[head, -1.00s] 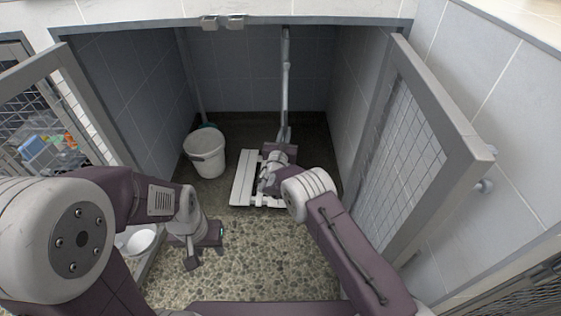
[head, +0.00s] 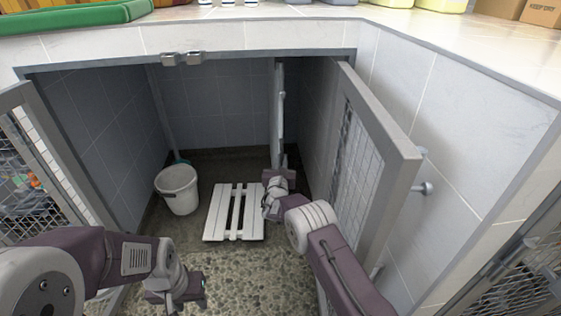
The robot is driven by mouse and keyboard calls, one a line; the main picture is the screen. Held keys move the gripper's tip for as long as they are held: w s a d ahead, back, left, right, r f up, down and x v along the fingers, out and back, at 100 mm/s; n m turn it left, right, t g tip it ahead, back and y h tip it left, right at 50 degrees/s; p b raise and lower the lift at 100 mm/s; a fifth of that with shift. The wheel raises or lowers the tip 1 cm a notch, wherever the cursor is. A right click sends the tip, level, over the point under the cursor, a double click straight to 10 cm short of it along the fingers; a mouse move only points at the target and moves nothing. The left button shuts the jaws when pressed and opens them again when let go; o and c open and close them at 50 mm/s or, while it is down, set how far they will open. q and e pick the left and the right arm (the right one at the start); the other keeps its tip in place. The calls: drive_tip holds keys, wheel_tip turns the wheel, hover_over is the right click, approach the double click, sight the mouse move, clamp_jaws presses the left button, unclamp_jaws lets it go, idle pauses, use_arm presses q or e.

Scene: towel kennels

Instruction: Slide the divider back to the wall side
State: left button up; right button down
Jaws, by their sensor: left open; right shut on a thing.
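The divider (head: 279,108) is a tall, narrow grey panel seen nearly edge-on inside the open kennel, close to the right side wall. My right gripper (head: 279,177) is at the divider's lower front edge and is shut on it; its fingers are partly hidden by the wrist. My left gripper (head: 170,300) is open and empty, low over the pebbled floor in front of the kennel.
A white slatted board (head: 222,213) lies on the kennel floor left of my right gripper. A white bucket (head: 178,190) stands by the left wall. An open mesh door (head: 385,165) stands right of my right arm, another mesh door (head: 38,165) at left.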

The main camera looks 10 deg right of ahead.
drive_tip(key=shift+d, duration=0.25)
drive_tip(key=c, duration=1.5)
unclamp_jaws()
drive_tip(key=shift+d+f, duration=0.1)
drive_tip(key=shift+s+p, duration=0.2)
drive_tip(key=shift+p, duration=0.1)
drive_tip(key=s+p, duration=0.1)
drive_tip(key=s, duration=0.1)
drive_tip(key=s+a+p, duration=0.1)
drive_tip(key=s+p, duration=0.1)
drive_tip(key=s, duration=0.1)
drive_tip(key=s+a+p, duration=0.1)
drive_tip(key=s+p, duration=0.1)
drive_tip(key=s, duration=0.1)
drive_tip(key=shift+s, duration=0.25)
